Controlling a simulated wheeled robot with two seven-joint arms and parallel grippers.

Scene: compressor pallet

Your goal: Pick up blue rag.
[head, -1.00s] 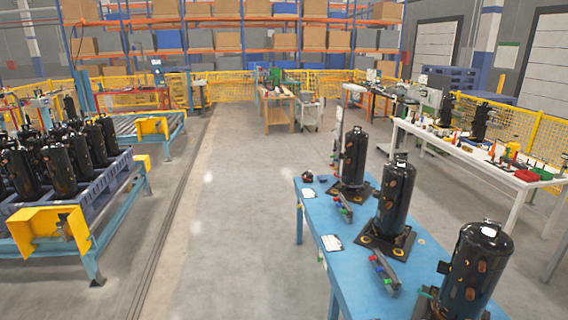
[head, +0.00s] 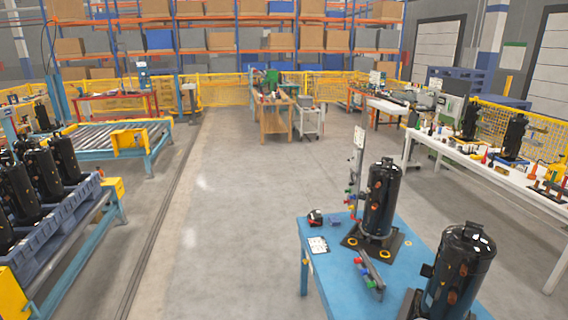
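A small dark-blue item (head: 335,221) lies at the far left corner of the blue table (head: 325,262). It may be the blue rag, but it is too small to tell for sure. A small black and red object (head: 315,217) sits just left of it. Neither of my grippers is in view.
Black compressors (head: 381,200) stand on the blue table, with a pale upright panel (head: 357,165) behind. A white bench (head: 480,170) stands at right. A blue pallet of compressors (head: 70,222) is at left. The floor (head: 225,215) between is clear.

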